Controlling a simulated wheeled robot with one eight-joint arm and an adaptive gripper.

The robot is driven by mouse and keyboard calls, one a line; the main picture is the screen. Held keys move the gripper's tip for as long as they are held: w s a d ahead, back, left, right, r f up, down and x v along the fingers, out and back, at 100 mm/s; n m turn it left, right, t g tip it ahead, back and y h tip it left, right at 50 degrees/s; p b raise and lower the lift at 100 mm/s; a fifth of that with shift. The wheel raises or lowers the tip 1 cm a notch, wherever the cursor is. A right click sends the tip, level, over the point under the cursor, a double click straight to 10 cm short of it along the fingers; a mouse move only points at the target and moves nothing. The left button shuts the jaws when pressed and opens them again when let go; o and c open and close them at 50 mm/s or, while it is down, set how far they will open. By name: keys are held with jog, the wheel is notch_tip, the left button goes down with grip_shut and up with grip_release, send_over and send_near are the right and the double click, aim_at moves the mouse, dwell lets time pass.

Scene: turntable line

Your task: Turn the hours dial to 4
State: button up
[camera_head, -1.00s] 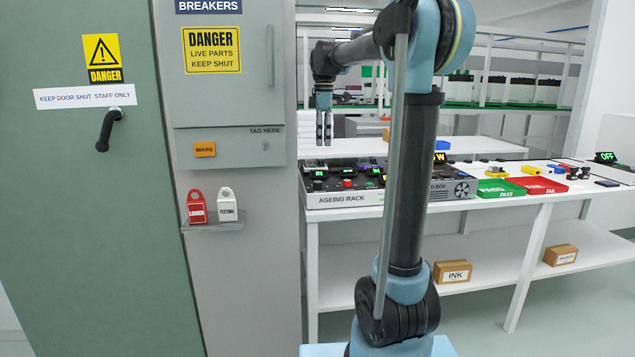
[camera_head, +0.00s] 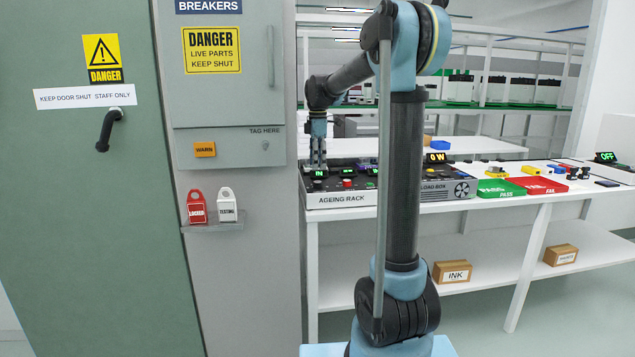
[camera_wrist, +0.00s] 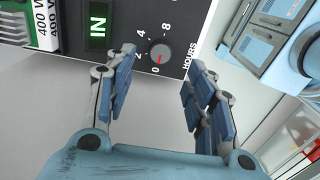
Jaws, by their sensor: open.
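The hours dial (camera_wrist: 160,55) shows in the wrist view as a grey knob with a red pointer mark toward 0. The numbers 0, 4 and 8 and the word HOURS are printed around it on a black panel. My gripper (camera_wrist: 158,80) is open, one blue-padded finger on each side of the dial in the picture. I cannot tell how far the fingertips are from the panel. In the head view my gripper (camera_head: 318,165) points down at the left end of the ageing rack (camera_head: 340,199). The dial cannot be made out there.
The load box (camera_head: 447,187), green pass tray (camera_head: 500,190) and red fail tray (camera_head: 540,185) stand to the right on the white bench. The grey breaker cabinet (camera_head: 255,250) is close on the left.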

aim_at(318, 182)
jog(key=shift+f, duration=3.6)
jog(key=c, duration=1.1)
